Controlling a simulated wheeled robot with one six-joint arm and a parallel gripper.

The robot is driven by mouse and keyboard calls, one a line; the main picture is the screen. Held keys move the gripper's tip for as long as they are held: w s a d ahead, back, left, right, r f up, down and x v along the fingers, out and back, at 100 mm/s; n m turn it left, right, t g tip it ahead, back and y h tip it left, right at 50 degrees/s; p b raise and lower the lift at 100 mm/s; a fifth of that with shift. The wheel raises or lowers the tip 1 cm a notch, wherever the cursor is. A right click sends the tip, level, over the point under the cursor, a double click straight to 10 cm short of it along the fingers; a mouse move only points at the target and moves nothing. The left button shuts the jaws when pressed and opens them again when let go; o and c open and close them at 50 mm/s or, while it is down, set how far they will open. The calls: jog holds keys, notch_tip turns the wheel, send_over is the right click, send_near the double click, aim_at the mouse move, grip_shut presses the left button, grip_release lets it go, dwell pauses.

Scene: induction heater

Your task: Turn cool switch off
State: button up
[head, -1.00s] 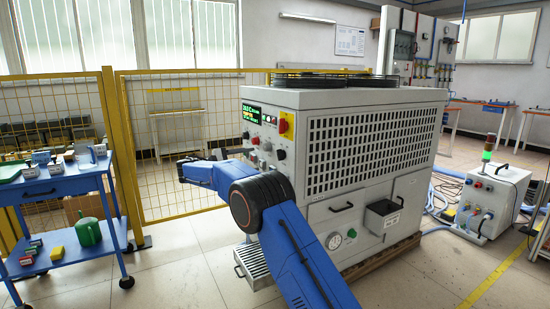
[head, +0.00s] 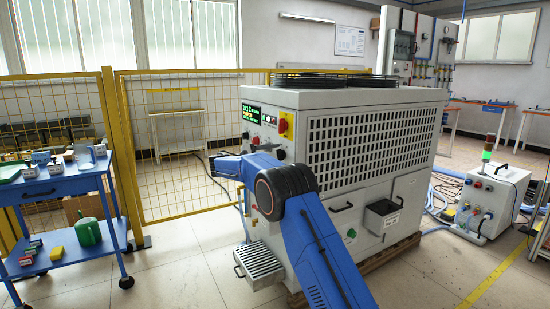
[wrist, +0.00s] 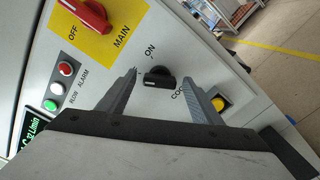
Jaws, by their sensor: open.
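A black rotary knob (wrist: 159,77) sits on the heater's light panel in the wrist view, with "ON" printed above it and a partly hidden label starting "COO" to its lower right. My gripper (wrist: 160,88) is open, with one finger on each side of the knob. I cannot tell whether the fingers touch it. The knob's grip lies roughly sideways in the picture; which mark it points at is unclear. The heater (head: 345,195) stands mid-picture in the head view, where my arm covers part of its control panel and I cannot make out my gripper.
A red MAIN switch (wrist: 88,14) on a yellow plate is close to the knob. Red (wrist: 65,69) and green (wrist: 50,104) lamps sit left; a yellow button (wrist: 220,102) is by the right finger. A blue cart (head: 60,185) and yellow fence (head: 185,150) stand left in the head view.

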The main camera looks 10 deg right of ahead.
jog(key=c, duration=1.1)
jog(key=shift+o, duration=0.2)
jog(key=shift+f+m, duration=0.1)
jog(key=shift+m, duration=1.9)
jog(key=o, duration=1.1)
jog(key=shift+c, duration=0.2)
jog(key=shift+a, duration=0.15)
jog(key=v, duration=1.7)
